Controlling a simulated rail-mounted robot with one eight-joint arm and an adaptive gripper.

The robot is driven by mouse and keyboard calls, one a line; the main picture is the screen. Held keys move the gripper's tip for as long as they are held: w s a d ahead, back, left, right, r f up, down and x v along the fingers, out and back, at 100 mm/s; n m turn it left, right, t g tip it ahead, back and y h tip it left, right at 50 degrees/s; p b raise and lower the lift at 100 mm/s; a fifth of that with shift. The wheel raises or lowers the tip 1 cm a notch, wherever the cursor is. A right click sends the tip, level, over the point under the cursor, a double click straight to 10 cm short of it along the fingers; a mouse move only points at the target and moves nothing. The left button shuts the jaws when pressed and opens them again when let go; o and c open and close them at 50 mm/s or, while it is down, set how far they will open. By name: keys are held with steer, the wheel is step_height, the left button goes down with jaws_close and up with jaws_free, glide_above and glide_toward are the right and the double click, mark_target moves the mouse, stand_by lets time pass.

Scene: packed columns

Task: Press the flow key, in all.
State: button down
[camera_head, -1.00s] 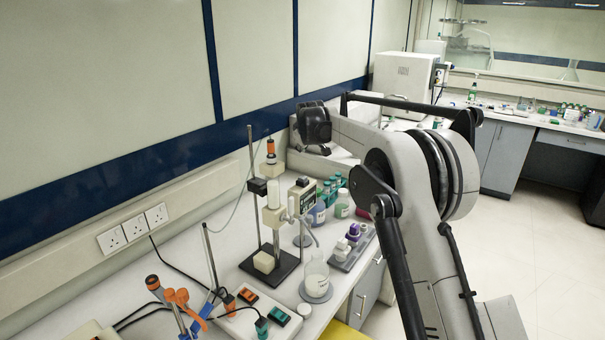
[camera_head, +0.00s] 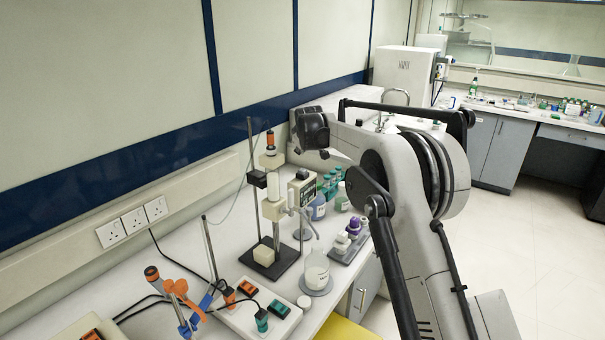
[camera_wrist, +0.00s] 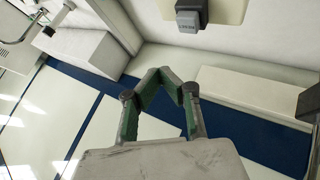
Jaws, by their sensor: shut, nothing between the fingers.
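In the wrist view a small grey key-like block (camera_wrist: 189,20) with a tiny dark label sits against a cream housing (camera_wrist: 233,10) at the top. I cannot surely read the label, so I cannot tell whether it is the flow key. My gripper (camera_wrist: 163,75) is shut and empty, its green-sided fingers below and apart from the block in the picture. In the head view my gripper (camera_head: 312,130) is above the bench, near the wall, up and right of the stand with the cream dosing device (camera_head: 272,207). Its fingertips are hard to make out there.
A control box (camera_head: 304,190) with a dark panel stands beside the device. The floor at right is clear.

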mark_target(303, 170)
steer(key=shift+f+b, duration=1.15)
steer(key=shift+f, duration=1.35)
steer(key=shift+f+b, duration=0.35)
steer(key=shift+f, duration=0.1)
steer(key=shift+f+b, duration=0.35)
steer(key=shift+f, duration=0.15)
steer(key=shift+r, duration=0.1)
stand_by(0.4)
steer(key=shift+r+p, duration=0.3)
steer(key=shift+r, duration=0.55)
steer(key=shift+r+p, duration=1)
steer(key=shift+r, duration=1.5)
